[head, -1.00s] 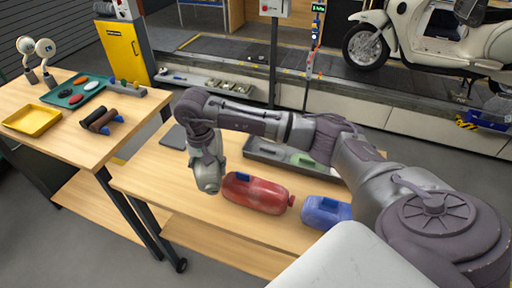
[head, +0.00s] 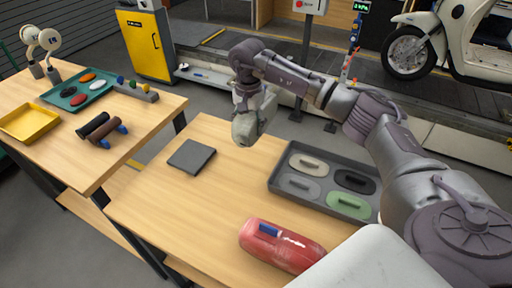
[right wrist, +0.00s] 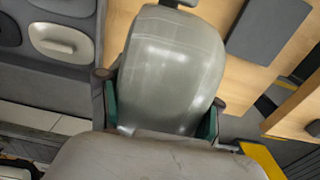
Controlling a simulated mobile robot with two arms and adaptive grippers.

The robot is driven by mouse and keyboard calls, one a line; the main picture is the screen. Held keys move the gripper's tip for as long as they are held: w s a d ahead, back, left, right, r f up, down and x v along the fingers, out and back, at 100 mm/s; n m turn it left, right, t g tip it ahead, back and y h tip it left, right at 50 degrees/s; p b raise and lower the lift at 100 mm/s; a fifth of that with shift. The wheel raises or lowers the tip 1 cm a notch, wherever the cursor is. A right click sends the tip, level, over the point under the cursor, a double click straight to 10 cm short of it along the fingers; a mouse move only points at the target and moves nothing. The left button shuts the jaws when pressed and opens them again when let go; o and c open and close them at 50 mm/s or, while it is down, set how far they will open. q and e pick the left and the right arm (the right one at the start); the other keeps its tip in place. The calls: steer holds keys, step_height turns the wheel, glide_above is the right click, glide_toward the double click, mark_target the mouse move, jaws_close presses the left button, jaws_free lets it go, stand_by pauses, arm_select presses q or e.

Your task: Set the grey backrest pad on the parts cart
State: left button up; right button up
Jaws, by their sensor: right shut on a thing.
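The grey backrest pad (head: 246,128) is a pale, rounded body with a narrow nub at one end. My right gripper (head: 257,102) is shut on it and holds it above the far edge of the middle wooden cart (head: 215,215), which I take for the parts cart. In the right wrist view the pad (right wrist: 172,70) fills the middle, with green-lined fingers against both sides. A dark square mat (head: 191,157) lies bare on the cart, left of and in front of the held pad. My left gripper is out of view.
A grey tray (head: 273,184) with beige, grey, black and green handled pieces lies on the cart's right. A red padded body (head: 282,247) lies in front. The left table (head: 60,145) bears a yellow tray (head: 30,123) and other parts. Cart top around the mat is clear.

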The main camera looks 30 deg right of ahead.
steer(key=s+a+f+p, duration=0.1)
steer(key=a, duration=0.2)
steer(key=s+a+f+p, duration=0.1)
steer(key=s+a+f, duration=0.1)
steer(key=s+a+f+p, duration=0.1)
steer(key=a+f, duration=0.1)
steer(key=a, duration=0.1)
steer(key=shift+s+a+f, duration=0.1)
steer(key=shift+s+a, duration=0.05)
steer(key=shift+a, duration=0.15)
steer(key=shift+s+a+f+p, duration=0.1)
steer(key=shift+f+p, duration=0.1)
steer(key=shift+p, duration=0.15)
step_height(320, 180, down, 3)
steer(key=shift+f+p, duration=0.15)
steer(key=shift+p, duration=0.55)
steer(key=shift+f, duration=0.25)
steer(key=shift+f, duration=0.2)
steer(key=o, duration=1.1)
